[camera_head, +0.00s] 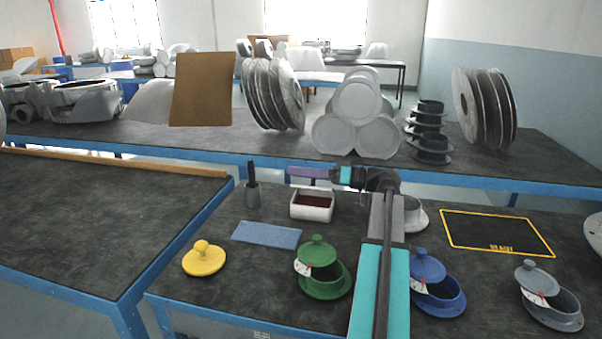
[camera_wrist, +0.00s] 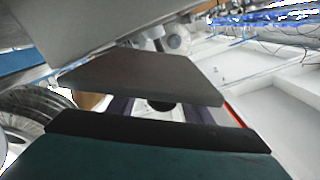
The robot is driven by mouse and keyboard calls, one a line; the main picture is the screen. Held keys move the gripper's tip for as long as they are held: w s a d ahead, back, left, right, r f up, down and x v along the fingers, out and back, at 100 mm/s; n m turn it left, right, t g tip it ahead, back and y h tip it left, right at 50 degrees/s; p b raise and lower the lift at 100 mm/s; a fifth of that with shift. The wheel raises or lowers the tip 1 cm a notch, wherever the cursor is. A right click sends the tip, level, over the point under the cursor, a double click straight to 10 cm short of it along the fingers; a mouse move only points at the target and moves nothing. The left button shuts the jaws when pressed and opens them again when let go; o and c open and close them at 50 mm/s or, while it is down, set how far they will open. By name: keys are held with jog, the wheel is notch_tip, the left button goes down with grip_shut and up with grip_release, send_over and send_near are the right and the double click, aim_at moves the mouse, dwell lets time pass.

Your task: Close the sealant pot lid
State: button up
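A green pot (camera_head: 325,283), a blue pot (camera_head: 437,297) and a grey pot (camera_head: 556,313) stand along the front of the bench. Their knobbed lids, the green lid (camera_head: 317,250), blue lid (camera_head: 427,266) and grey lid (camera_head: 532,279), are raised and tilted, not seated. Each has a white dial with a red mark. Which pot holds sealant I cannot tell. My gripper (camera_head: 310,172) points left above the bench's back edge, away from the pots. In the wrist view its two dark fingers (camera_wrist: 160,106) are apart, with no grasped thing visible.
A yellow knobbed lid (camera_head: 204,260), blue cloth (camera_head: 267,235), white tray (camera_head: 298,207) and dark upright tool (camera_head: 252,198) are left of my arm. A pale pot (camera_head: 415,215) is partly hidden behind it. A yellow-bordered, mostly bare mat (camera_head: 495,232) lies right.

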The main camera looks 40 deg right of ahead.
jog(key=shift+r, duration=0.15)
jog(key=shift+r+p, duration=0.45)
jog(key=shift+r, duration=0.95)
jog(key=shift+s+r, duration=0.1)
jog(key=shift+r, duration=0.25)
jog(key=shift+s+a, duration=0.75)
jog(key=shift+s, duration=0.2)
jog(key=s+a+r+p, duration=0.1)
jog(key=s+a+p, duration=0.1)
jog(key=s+a, duration=0.5)
jog(key=shift+s+r, duration=0.15)
jog(key=shift+s, duration=2)
jog(key=shift+a, duration=0.1)
jog(key=shift+c, duration=0.2)
